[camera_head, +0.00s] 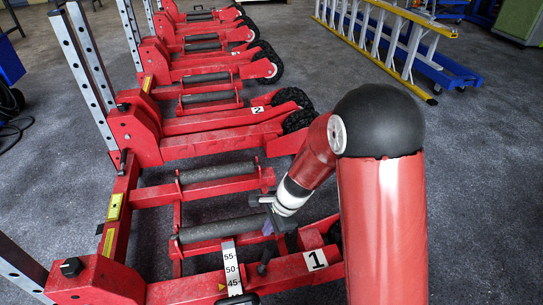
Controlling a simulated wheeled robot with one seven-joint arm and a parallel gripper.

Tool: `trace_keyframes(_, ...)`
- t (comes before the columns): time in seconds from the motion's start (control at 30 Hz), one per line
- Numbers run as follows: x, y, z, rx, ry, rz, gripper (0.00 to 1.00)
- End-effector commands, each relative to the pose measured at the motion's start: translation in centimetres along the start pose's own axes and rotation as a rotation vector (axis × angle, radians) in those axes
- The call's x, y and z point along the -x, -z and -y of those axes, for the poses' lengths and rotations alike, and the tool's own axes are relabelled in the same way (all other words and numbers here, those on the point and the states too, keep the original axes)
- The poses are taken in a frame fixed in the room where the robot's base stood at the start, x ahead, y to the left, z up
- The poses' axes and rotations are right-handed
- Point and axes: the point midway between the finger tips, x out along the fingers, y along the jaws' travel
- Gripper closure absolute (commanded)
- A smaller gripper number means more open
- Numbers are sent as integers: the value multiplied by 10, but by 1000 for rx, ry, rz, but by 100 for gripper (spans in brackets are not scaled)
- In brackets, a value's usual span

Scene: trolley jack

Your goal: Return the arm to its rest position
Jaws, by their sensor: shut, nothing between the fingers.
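My gripper (264,262) is in the lower middle of the head view, at the end of my arm. It is small and dark, and points down over the red trolley jack (300,263) marked "1". It is shut, with nothing visible between its fingers. My arm is bent, with its forearm slanting down and left from the black elbow. My upper arm hides part of the jack's right end and the floor there. I cannot tell whether the gripper touches the jack.
More red jacks stand in a row behind, one marked "2" (222,123), with black rollers and upright perforated posts (82,72). A white scale (231,268) stands at jack 1. A yellow ladder (385,45) and blue frame (440,68) lie at back right. Grey floor (480,170) is clear at right.

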Motion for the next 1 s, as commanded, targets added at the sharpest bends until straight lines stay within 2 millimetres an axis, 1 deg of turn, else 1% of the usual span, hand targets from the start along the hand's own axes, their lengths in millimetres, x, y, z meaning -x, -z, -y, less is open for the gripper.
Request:
trace_keyframes(0.07, 0, 0, 0, 1, 0, 0, 100)
trace_keyframes(0.13, 5, 0, 0, 13, 5, -2, 100)
trace_keyframes(0.17, 9, -1, 0, 25, 10, -4, 100)
trace_keyframes(0.23, 26, -2, 0, 76, 26, -13, 100)
trace_keyframes(0.27, 36, -3, -1, 107, 36, -19, 100)
trace_keyframes(0.37, 79, -6, -8, 245, 71, -53, 100)
trace_keyframes(0.4, 97, -7, -13, 310, 84, -73, 100)
trace_keyframes(0.43, 112, -8, -17, 360, 94, -90, 100)
trace_keyframes(0.47, 124, -9, -23, 408, 99, -107, 100)
trace_keyframes(0.5, 141, -10, -30, 472, 108, -134, 100)
trace_keyframes(0.57, 166, -10, -42, 565, 116, -176, 100)
trace_keyframes(0.6, 180, -11, -52, 626, 119, -206, 100)
trace_keyframes(0.67, 202, -11, -67, 713, 120, -257, 100)
trace_keyframes(0.7, 215, -11, -78, 770, 117, -292, 100)
trace_keyframes(0.77, 234, -11, -94, 851, 109, -348, 100)
trace_keyframes(0.8, 245, -11, -106, 903, 101, -387, 100)
trace_keyframes(0.9, 268, -10, -135, 1018, 71, -483, 100)
trace_keyframes(1.0, 285, -9, -160, 1106, 33, -566, 100)
